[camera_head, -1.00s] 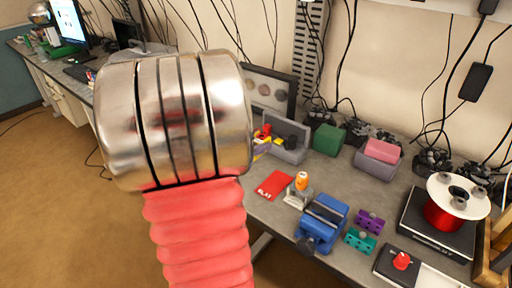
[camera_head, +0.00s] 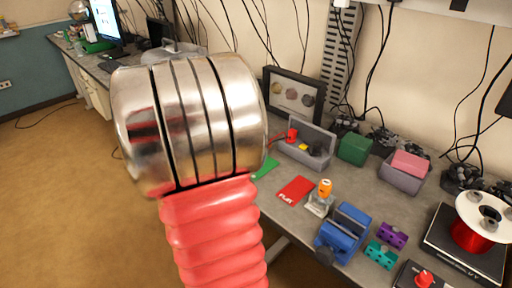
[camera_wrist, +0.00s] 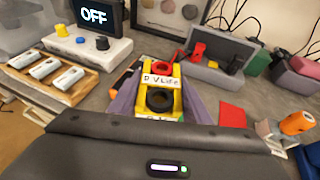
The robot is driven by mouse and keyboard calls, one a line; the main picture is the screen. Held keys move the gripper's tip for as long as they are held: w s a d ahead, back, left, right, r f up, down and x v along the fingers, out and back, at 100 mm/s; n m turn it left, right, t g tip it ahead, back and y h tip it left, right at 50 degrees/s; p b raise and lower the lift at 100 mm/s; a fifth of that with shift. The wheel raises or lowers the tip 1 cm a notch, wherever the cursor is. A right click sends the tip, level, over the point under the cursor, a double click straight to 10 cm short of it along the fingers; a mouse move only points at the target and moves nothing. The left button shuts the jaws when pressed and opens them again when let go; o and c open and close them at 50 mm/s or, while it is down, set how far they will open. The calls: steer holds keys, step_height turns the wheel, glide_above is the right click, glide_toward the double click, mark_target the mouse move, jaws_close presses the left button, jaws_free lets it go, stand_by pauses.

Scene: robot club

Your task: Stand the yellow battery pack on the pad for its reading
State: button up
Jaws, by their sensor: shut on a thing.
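The yellow battery pack (camera_wrist: 178,102) shows in the middle of the wrist view, with a white lettered label and a dark round opening. My gripper (camera_wrist: 158,88) is shut on it, with a greyish-purple finger on each side. I cannot tell whether the pack touches the bench. In the head view my arm hides the gripper and the pack. Beyond it in the wrist view, a pale block (camera_wrist: 85,50) carries a display reading OFF, a yellow knob and a blue button. I cannot tell which surface is the pad.
A wooden tray (camera_wrist: 88,83) with white cells lies left in the wrist view. In the head view, a grey bin (camera_head: 306,152), red card (camera_head: 295,190), green card (camera_head: 265,168), orange-topped item (camera_head: 324,188) and blue vise (camera_head: 343,232) crowd the bench's right side.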

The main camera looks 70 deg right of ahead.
steer(key=w+a+f+n+t+y, duration=0.2)
steer(key=w+a+n+t, duration=0.65)
steer(key=w+a, duration=1.3)
steer(key=w+a+f+n+t+y, duration=0.1)
steer(key=w+a+n+t+y, duration=0.1)
steer(key=a, duration=0.7)
steer(key=w+a+f+n+t+y, duration=0.1)
steer(key=w+a+n+t+y, duration=0.1)
steer(key=a, duration=0.8)
steer(key=w+a+f+n+t+y, duration=0.1)
steer(key=w+a+n+t+y, duration=0.1)
steer(key=w+a, duration=0.4)
steer(key=a+n+y, duration=0.1)
steer(key=a, duration=0.3)
steer(key=shift+f+y, duration=0.35)
steer(key=shift+y, duration=0.05)
steer(key=shift+w+d, duration=0.1)
steer(key=shift+d, duration=0.05)
